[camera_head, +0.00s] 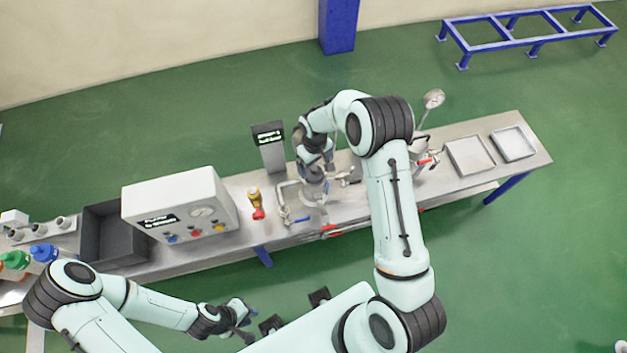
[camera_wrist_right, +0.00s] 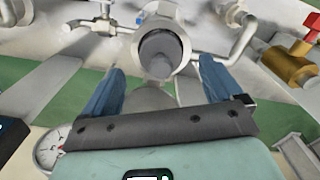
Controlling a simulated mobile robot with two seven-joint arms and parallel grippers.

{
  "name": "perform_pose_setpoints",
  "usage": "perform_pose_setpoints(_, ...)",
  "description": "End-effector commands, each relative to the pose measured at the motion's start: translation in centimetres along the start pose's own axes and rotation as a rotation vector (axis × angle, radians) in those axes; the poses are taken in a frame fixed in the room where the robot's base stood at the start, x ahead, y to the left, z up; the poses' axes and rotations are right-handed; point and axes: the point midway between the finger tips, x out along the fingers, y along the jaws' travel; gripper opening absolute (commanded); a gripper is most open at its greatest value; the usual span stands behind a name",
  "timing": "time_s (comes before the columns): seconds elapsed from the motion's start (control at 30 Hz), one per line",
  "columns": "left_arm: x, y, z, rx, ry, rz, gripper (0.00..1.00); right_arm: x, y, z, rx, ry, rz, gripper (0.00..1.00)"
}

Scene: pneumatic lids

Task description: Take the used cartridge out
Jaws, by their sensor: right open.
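In the right wrist view a grey, round-ended cartridge (camera_wrist_right: 160,50) sits inside the open mouth of a pale metal housing (camera_wrist_right: 150,22). My right gripper (camera_wrist_right: 162,66) is open, its two blue fingers apart on either side, just short of the housing mouth. I cannot tell whether they touch anything. In the head view my right wrist is over the middle of the bench and hides much of the housing (camera_head: 313,193). My left gripper (camera_head: 242,314) hangs in front of the bench, away from it; its jaws are too small to read.
On the bench (camera_head: 185,257) stand a dark open bin (camera_head: 127,245), a white gauge box (camera_head: 180,200), a yellow valve with red handle (camera_head: 255,200) and a black display (camera_head: 268,135). Pipes flank the housing. Two shallow trays (camera_head: 470,155) lie at the right end. Blue- and green-capped cylinders (camera_head: 42,252) stand far left.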

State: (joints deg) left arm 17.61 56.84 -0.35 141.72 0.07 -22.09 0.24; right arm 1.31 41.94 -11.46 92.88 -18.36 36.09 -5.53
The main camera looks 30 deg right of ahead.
Motion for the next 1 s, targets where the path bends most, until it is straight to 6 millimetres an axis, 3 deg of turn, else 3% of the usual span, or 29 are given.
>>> perform_pose_setpoints(0.4,-0.9,0.5,-0.5,0.003,0.008,0.003,0.25,4.9,0.0,-0.4,0.001,0.000,0.000,0.93)
perform_pose_setpoints(0.67,-0.9,0.5,-0.5,0.003,0.008,0.003,0.25,5.3,0.0,-0.4,0.001,0.001,0.000,0.93)
perform_pose_setpoints(0.77,-0.9,0.5,-0.5,0.003,0.008,0.003,0.25,5.3,0.0,-0.4,0.001,0.001,0.000,0.67)
perform_pose_setpoints(0.97,-0.9,0.5,-0.5,0.003,0.008,0.003,0.25,5.3,0.0,-0.4,0.000,0.001,0.001,0.02)
perform_pose_setpoints(1.0,-0.9,0.5,-0.5,0.003,0.008,0.003,0.25,5.2,0.0,-0.5,0.000,0.003,0.001,0.00)
